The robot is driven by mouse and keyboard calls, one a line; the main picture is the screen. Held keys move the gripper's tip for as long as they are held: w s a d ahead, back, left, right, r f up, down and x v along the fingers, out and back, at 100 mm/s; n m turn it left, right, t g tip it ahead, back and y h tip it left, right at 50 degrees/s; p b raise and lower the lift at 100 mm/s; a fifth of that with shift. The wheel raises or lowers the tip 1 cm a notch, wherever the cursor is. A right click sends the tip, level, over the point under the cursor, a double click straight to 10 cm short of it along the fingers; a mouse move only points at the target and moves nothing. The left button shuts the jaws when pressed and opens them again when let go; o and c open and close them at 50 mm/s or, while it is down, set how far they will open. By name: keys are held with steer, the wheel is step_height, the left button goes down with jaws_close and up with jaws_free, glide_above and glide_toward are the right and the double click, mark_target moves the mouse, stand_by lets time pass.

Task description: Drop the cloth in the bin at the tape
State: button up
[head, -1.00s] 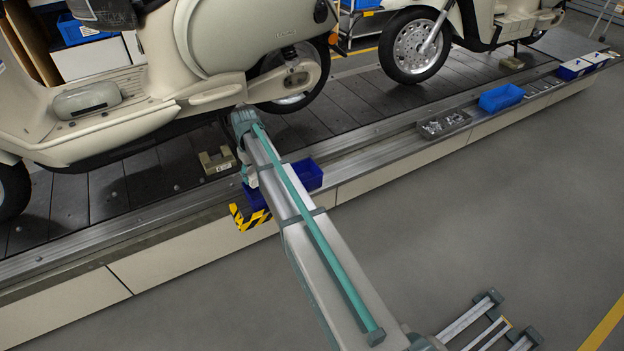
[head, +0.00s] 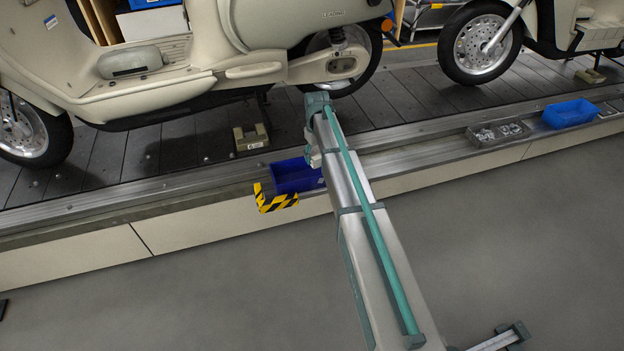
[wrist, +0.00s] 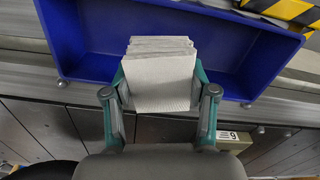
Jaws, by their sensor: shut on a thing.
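A white folded cloth (wrist: 160,75) is in my gripper (wrist: 160,88), with a finger on each side of it in the wrist view. The blue bin (head: 294,178) stands on the conveyor's near edge, at the black-and-yellow tape (head: 275,200). In the wrist view the bin (wrist: 235,70) lies behind and around the cloth, and the cloth shows over its opening. I cannot tell the height between them. The tape shows at the top right there (wrist: 290,10).
A cream scooter (head: 200,60) stands on the slats behind the bin, and another (head: 485,45) farther right. A beige block (head: 250,140) with a label sits near the bin. A grey parts tray (head: 498,133) and a lighter blue bin (head: 570,113) are along the edge at right.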

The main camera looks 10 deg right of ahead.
steer(key=shift+f+b, duration=0.8)
steer(key=shift+f, duration=0.5)
steer(key=o, duration=1.4)
step_height(320, 180, up, 12)
steer(key=shift+r, duration=0.1)
